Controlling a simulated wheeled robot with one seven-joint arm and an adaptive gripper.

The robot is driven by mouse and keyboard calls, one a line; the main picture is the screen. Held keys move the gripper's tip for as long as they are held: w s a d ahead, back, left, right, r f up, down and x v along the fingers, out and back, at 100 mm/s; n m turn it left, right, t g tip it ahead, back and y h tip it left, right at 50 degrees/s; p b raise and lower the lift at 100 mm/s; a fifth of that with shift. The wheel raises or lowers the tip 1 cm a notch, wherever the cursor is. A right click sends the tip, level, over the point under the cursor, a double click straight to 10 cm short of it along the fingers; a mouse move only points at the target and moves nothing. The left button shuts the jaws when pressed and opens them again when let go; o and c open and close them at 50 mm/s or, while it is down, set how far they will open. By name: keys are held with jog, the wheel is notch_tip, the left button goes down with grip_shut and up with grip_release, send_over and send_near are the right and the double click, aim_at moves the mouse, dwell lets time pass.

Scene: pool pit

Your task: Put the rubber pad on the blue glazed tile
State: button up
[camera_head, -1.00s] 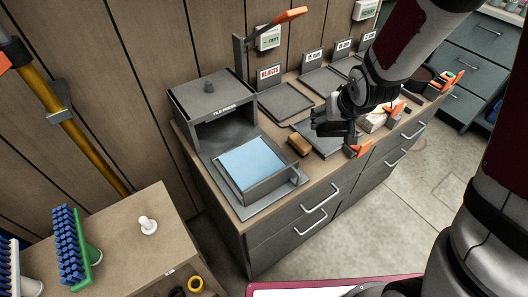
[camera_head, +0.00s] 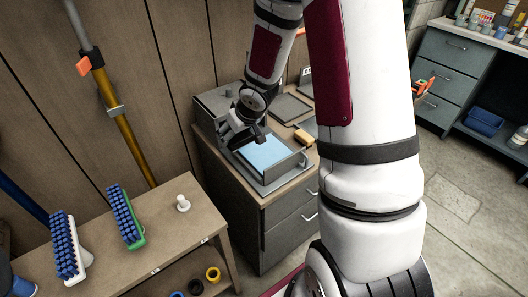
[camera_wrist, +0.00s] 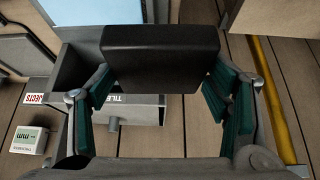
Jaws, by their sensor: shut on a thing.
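The blue glazed tile (camera_head: 270,154) lies flat in a grey open-topped holder (camera_head: 284,173) on the counter. Part of its light blue face also shows at the upper left of the wrist view (camera_wrist: 88,12). My gripper (camera_head: 246,137) is over the back left part of the tile in the head view and hides some of it. In the wrist view, a black rubber pad (camera_wrist: 160,56) sits between the teal-lined fingers, and my gripper is shut on it. The pad is hard to make out in the head view. I cannot tell how high it is above the tile.
A grey box (camera_head: 213,102) stands behind the tile holder, close to my gripper. A tan block (camera_head: 303,137) lies to its right.

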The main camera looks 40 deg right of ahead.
jog(key=p, duration=0.2)
send_over(264, 150)
jog(key=s, duration=0.2)
notch_tip(264, 150, down, 5)
jog(key=b, duration=0.3)
jog(key=shift+s+d+f+b, duration=0.1)
jog(key=shift+f+b, duration=1.2)
jog(key=shift+f, duration=1.15)
jog(key=shift+r, duration=0.1)
jog(key=o, duration=1.3)
jog(key=shift+f, duration=0.2)
